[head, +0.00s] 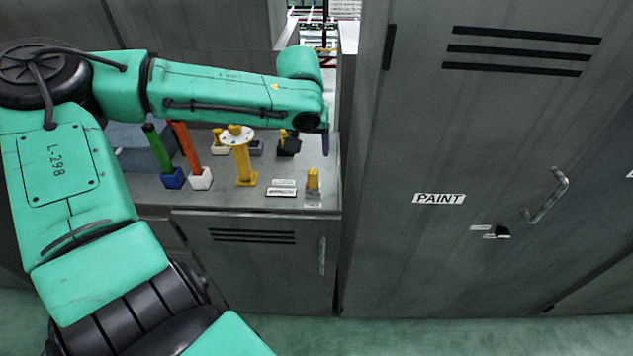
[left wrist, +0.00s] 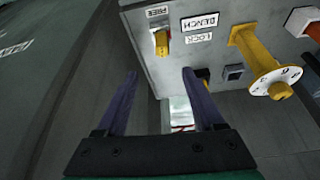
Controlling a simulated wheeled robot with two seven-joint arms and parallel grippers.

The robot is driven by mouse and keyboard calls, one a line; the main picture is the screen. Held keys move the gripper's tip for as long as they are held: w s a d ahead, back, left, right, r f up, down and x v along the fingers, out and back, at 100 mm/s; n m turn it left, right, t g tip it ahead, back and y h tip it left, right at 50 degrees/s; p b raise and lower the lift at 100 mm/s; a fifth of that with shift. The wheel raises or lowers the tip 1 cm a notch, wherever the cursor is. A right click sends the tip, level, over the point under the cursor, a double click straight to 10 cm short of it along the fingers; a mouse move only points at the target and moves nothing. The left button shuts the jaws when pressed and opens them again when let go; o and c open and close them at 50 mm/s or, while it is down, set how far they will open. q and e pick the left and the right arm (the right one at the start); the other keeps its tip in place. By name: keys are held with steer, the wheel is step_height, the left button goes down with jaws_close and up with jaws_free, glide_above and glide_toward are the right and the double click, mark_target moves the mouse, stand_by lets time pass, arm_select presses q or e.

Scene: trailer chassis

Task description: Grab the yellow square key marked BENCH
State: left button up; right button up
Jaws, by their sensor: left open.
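A small yellow block-like key (head: 313,180) stands upright on the grey bench top (head: 225,196), near the front right corner. In the left wrist view the yellow key (left wrist: 162,42) stands beside a small label that seems to read FREE. Plates reading BENCH (left wrist: 200,22) and LOCK lie next to it. I cannot read any mark on the key itself. My left gripper (left wrist: 159,74) is open and empty, with the key ahead of and apart from its fingertips. In the head view its dark fingers (head: 325,144) hang behind the key, near the bench's right edge. My right gripper is not in view.
A yellow post with a white dial (head: 242,160) stands left of the key. Green (head: 157,147) and orange (head: 186,146) handles stand further left. A black holder (head: 289,148) with a yellow piece is behind. A tall PAINT cabinet (head: 415,260) walls off the right side.

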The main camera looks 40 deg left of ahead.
arm_select(q)
glide_toward(313, 172)
steer(key=x, duration=0.4)
steer(key=shift+w+a+f+p, duration=0.1)
steer(key=shift+a+f+p, duration=0.05)
steer(key=shift+f+p, duration=0.2)
steer(key=shift+w+f+p, duration=0.3)
steer(key=shift+f+p, duration=0.05)
steer(key=shift+f, duration=0.25)
steer(key=p+x, duration=0.1)
steer(key=x, duration=0.3)
steer(key=shift+a+r, duration=0.1)
steer(key=shift+a, duration=0.05)
steer(key=shift+w+f, duration=0.15)
steer(key=shift+f, duration=0.1)
steer(key=shift+r, duration=0.1)
jaws_close()
